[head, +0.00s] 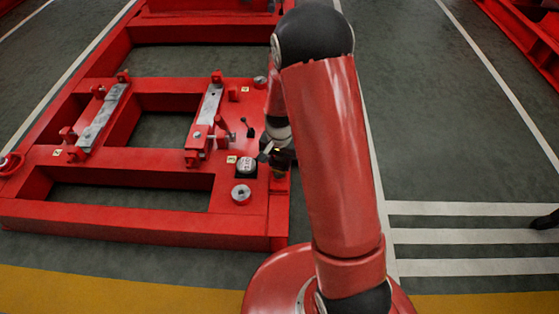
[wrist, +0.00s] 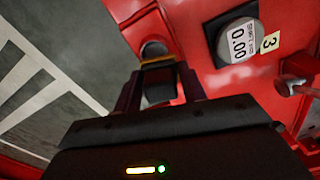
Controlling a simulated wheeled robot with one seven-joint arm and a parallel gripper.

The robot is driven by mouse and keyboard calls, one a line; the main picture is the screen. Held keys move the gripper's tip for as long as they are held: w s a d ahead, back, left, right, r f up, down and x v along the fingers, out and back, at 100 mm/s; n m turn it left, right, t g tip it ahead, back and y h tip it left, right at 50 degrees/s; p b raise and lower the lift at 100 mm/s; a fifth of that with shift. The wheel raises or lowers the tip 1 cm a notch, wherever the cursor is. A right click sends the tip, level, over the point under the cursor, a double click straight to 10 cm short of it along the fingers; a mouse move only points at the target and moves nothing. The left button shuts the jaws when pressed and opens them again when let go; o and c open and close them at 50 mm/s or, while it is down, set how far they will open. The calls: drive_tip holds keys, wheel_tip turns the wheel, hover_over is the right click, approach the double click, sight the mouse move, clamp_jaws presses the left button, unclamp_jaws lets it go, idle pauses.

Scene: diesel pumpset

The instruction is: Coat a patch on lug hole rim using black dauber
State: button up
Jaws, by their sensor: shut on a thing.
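My gripper (head: 279,157) is over the right edge of the red skid frame. In the wrist view my gripper (wrist: 157,88) is shut on a dark block with a yellowish band, which looks like the black dauber (wrist: 158,80). Just beyond the dauber, a round grey opening, apparently the lug hole rim (wrist: 153,48), shows in the red steel. The dauber's far end overlaps the rim's lower part in this view. I cannot tell if they touch. In the head view the lug hole is not clear behind my arm and gripper.
The red skid frame (head: 120,215) carries grey rails, posts and a round grey fitting (head: 241,193). Open floor (head: 440,150) lies to the right.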

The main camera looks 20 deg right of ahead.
drive_tip(key=shift+f, duration=0.25)
drive_tip(key=shift+s, duration=0.1)
drive_tip(key=shift+s+a+r, duration=0.1)
drive_tip(key=shift+s+a, duration=0.05)
drive_tip(key=shift+s, duration=0.2)
drive_tip(key=shift+s+a, duration=0.2)
drive_tip(key=shift+s, duration=0.35)
drive_tip(key=shift+s+a, duration=0.15)
drive_tip(key=shift+s, duration=0.4)
